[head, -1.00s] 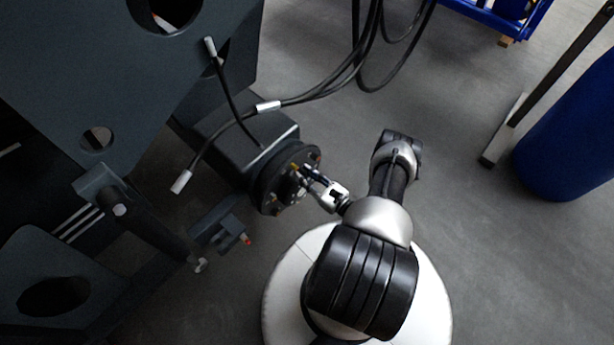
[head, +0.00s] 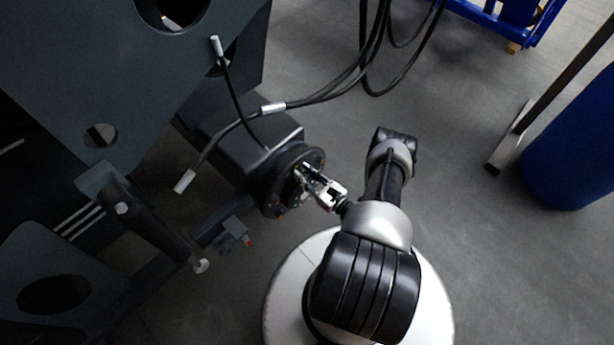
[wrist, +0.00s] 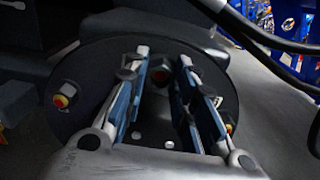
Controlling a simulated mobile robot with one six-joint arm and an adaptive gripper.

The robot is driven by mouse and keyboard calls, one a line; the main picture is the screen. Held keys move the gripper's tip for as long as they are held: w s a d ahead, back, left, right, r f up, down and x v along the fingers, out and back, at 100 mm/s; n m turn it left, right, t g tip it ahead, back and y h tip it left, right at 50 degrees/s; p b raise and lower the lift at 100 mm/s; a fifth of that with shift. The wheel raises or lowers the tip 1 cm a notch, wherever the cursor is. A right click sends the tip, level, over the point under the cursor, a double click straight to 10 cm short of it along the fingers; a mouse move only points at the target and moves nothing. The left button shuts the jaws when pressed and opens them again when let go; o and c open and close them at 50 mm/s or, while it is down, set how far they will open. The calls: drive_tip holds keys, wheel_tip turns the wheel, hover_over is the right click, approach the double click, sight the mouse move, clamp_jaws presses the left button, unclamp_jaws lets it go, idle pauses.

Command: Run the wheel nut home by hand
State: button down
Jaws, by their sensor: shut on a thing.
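The round dark wheel hub (head: 270,192) is on the end of the axle housing, and its face fills the middle of the wrist view (wrist: 92,70). My gripper (head: 302,176) reaches the hub face from the right. In the wrist view my gripper (wrist: 163,62) has its two blue-sided fingers on either side of a small dark piece near the top of the hub, which I take to be the wheel nut (wrist: 160,76). The fingertips partly hide it, so its seating cannot be told. Other studs with red and yellow ends show at left (wrist: 64,97) and right (wrist: 229,128).
The dark chassis (head: 90,70) fills the left. Black hoses (head: 330,85) hang above the hub. A bracket with a red tip (head: 236,234) sits below it. A blue cylinder (head: 575,150) and a blue rack (head: 490,15) stand at right. Open floor (head: 470,240) lies between.

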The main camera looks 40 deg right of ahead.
drive_tip(key=shift+w, duration=0.35)
drive_tip(key=shift+s, duration=0.15)
idle(0.4)
drive_tip(key=shift+b, duration=0.55)
